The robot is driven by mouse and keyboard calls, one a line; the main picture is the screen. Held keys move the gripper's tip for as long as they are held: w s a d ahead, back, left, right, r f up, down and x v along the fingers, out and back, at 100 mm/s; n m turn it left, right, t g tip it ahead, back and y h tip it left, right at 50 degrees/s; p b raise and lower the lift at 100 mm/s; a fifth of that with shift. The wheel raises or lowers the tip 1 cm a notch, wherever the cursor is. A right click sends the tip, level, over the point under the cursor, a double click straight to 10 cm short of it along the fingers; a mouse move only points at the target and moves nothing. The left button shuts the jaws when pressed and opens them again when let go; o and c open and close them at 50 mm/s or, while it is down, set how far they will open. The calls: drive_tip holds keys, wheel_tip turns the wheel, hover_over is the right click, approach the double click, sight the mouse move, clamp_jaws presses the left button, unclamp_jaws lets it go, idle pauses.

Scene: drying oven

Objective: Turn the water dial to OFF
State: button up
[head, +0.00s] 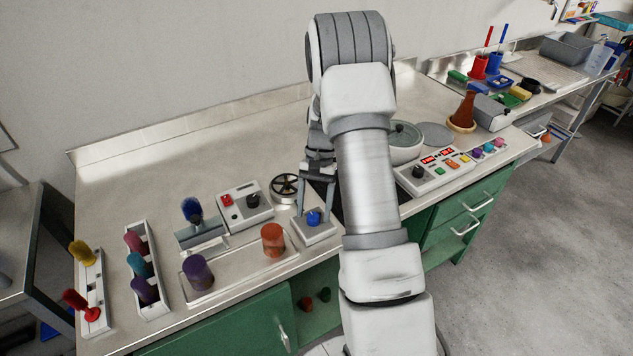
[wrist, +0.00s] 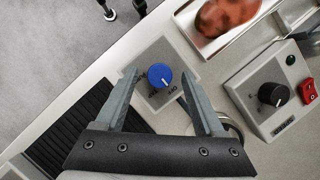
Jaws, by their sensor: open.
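The blue dial (head: 314,217), which I take as the water dial, sits on a small light-grey box (head: 323,232) at the counter's front. In the wrist view the dial (wrist: 159,76) shows a white pointer mark toward the lower right. My gripper (head: 315,208) is open, pointing down over the box. In the wrist view my gripper (wrist: 159,72) has one finger on each side of the dial, with gaps on both sides. Whether the fingertips are level with the dial or above it, I cannot tell.
A control box with a black knob (wrist: 275,94) and a red switch (wrist: 308,90) stands nearby.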

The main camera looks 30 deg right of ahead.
drive_tip(key=v, duration=1.6)
drive_tip(key=shift+r+p, duration=0.3)
drive_tip(key=shift+p, duration=0.05)
drive_tip(key=shift+d, duration=0.1)
